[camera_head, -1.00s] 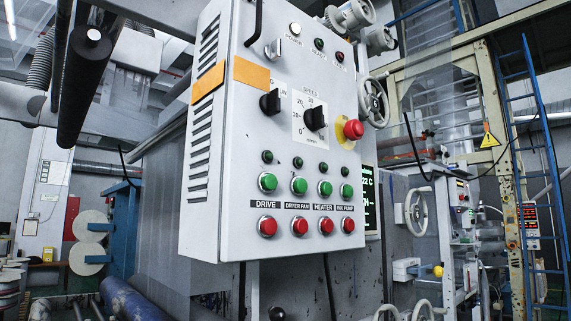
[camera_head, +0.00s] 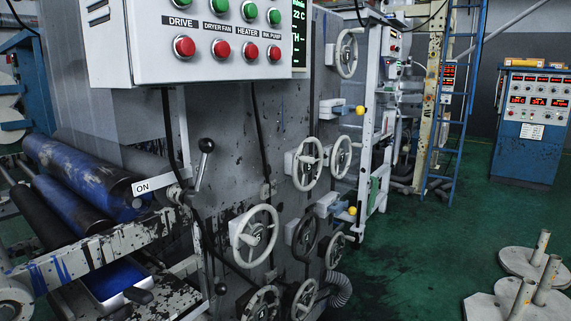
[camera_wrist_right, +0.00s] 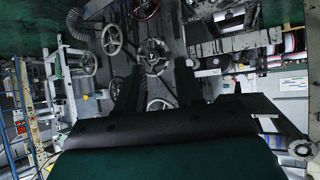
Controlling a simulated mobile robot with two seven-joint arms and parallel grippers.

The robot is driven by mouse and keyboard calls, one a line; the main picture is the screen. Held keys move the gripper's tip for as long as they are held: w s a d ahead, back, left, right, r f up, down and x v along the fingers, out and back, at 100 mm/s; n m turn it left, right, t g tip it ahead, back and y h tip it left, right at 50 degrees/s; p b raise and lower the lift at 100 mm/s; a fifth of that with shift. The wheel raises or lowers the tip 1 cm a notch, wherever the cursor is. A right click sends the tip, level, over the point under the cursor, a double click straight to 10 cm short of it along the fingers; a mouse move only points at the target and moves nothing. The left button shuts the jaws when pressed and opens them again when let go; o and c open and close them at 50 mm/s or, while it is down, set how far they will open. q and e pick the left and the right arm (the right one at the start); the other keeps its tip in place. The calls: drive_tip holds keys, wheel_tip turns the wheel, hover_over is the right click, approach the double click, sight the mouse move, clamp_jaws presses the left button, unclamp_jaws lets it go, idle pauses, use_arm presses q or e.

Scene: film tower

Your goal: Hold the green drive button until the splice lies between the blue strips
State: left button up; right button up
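The green drive button (camera_head: 182,3) is cut by the top edge of the head view, above the DRIVE label and the red drive button (camera_head: 184,46). It sits at the left of a row of green buttons on the white control box (camera_head: 140,45). I cannot make out the splice or the blue strips. My right gripper (camera_wrist_right: 157,88) shows in the right wrist view as two dark fingers standing apart, with nothing visible between them but the distant machine. Neither gripper shows in the head view.
Blue rollers (camera_head: 85,175) lie at the left, beside a lever (camera_head: 203,165) with an ON label (camera_head: 153,184). Several handwheels (camera_head: 254,236) stick out from the machine. A blue console (camera_head: 532,125) and a weighted stand (camera_head: 530,285) stand at the right. The green floor between is open.

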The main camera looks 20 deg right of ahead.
idle(0.4)
clamp_jaws()
idle(1.5)
